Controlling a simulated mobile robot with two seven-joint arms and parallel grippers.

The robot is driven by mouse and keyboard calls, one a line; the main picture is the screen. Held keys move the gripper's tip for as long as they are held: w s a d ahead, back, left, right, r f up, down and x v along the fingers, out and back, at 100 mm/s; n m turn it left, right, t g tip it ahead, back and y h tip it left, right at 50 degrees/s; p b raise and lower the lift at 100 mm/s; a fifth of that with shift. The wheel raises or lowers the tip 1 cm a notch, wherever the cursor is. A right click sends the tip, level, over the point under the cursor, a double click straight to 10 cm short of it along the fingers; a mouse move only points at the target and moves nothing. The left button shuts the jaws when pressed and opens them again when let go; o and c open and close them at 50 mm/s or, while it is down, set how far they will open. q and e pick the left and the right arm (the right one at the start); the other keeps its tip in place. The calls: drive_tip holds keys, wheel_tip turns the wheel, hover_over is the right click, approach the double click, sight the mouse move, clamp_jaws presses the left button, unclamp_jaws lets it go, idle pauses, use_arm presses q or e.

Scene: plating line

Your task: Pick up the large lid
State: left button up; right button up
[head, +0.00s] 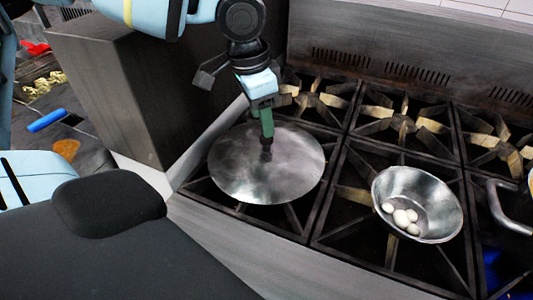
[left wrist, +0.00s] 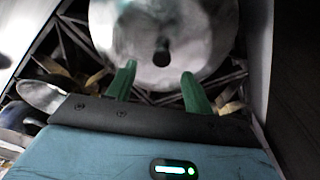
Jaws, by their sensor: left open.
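The large lid (head: 240,179) is a round, shiny metal disc with a dark knob at its centre, lying on the stove grate in the head view. In the left wrist view the lid (left wrist: 120,40) fills the top, and its dark knob (left wrist: 161,58) shows between and beyond my fingertips. My left gripper (head: 267,134) has green fingers and points down over the lid, close to the knob. It is open (left wrist: 157,75), with nothing between its fingers. The head view does not show whether a finger touches the knob. My right gripper is not in view.
A metal bowl (head: 447,213) with several white egg-like items stands on the grate right of the lid. A pan handle (head: 497,207) shows at the right edge. A dark box-shaped unit (head: 125,100) stands left of the stove. The back burners (head: 402,120) are bare.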

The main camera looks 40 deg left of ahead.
sight(266, 148)
use_arm(q)
drive_tip(key=f, duration=0.3)
drive_tip(key=w+f, duration=0.1)
drive_tip(key=f, duration=0.1)
drive_tip(key=shift+r, duration=0.1)
clamp_jaws()
idle(0.3)
